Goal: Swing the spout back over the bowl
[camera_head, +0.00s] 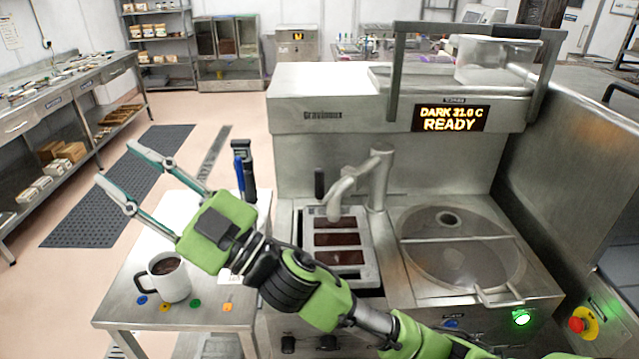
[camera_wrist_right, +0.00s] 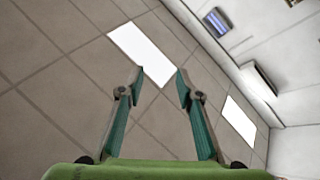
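The metal spout (camera_head: 352,184) of the machine rises from a post between mould and bowl. It points left, its mouth over the mould (camera_head: 365,268), which has several cavities filled with dark chocolate. The round bowl (camera_head: 478,267) is on the right under a covering with a bar across it; the spout is not over it. My right gripper (camera_head: 115,162) is open and empty, pointing up and left above the side table, well away from the spout. Its open fingers also show in the right wrist view (camera_wrist_right: 158,88), with bright panels beyond. My left gripper is not in view.
A side table (camera_head: 130,300) at left bears a mug (camera_head: 163,277) of dark liquid and coloured discs. A blue-handled tool (camera_head: 240,175) stands behind it. The display (camera_head: 450,118) reads READY. A green button (camera_head: 521,318) is lit near a red stop button (camera_head: 583,320).

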